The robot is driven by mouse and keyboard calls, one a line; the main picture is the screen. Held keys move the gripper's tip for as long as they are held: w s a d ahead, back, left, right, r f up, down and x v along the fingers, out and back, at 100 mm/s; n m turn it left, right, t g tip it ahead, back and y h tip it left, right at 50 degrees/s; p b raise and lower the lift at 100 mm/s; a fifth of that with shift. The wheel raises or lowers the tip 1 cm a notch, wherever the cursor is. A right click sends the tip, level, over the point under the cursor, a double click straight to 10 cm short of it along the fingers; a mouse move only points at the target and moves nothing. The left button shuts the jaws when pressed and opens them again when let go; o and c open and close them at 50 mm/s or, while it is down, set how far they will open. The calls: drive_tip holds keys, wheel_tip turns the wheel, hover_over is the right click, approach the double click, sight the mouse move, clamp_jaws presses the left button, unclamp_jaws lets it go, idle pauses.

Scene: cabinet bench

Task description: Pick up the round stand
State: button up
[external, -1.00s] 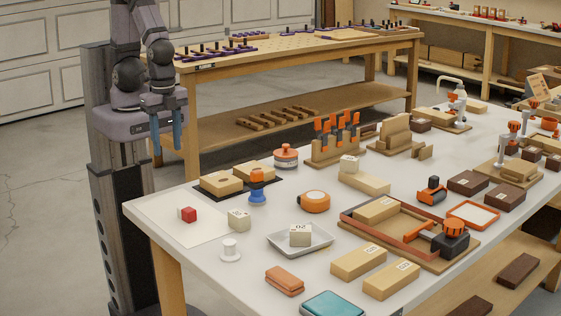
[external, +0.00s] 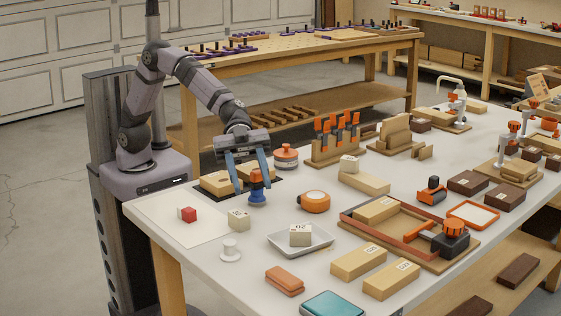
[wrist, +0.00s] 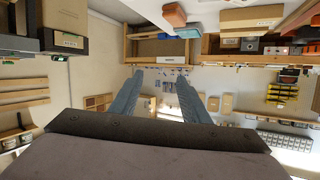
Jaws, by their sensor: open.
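A small white stand with a round base (external: 230,252) stands upright near the front left of the bench in the external view. A blue piece with an orange top (external: 257,192) stands farther back; I cannot tell for sure which of the two is the task's round stand. My gripper (external: 252,184) is open, its two blue fingers reaching toward the bench and overlapping the blue and orange piece in the picture. I cannot tell the depth between them. In the wrist view the fingers (wrist: 159,76) are spread, with nothing seen held between them.
Wooden blocks (external: 218,183) lie on a dark mat near my gripper.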

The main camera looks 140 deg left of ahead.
sight(231, 241)
drive_tip(key=shift+s+d+f+m+g+h+b, duration=0.55)
drive_tip(key=shift+f+g+b, duration=0.2)
drive_tip(key=shift+f, duration=0.9)
drive_tip(key=shift+s+d+f+m+g+h+b, duration=0.45)
drive_tip(key=shift+f+g+h+b, duration=0.25)
drive_tip(key=shift+f, duration=0.95)
drive_tip(key=shift+s+d+f+m+g+h+b, duration=0.55)
drive_tip(key=shift+f+b, duration=0.25)
drive_tip(key=shift+f, duration=0.85)
wheel_tip(231, 241, down, 4)
drive_tip(key=shift+r+b, duration=0.15)
drive_tip(key=shift+b, duration=0.45)
drive_tip(key=shift+x, duration=1.05)
drive_tip(key=shift+w+d, duration=0.25)
drive_tip(key=c, duration=1.1)
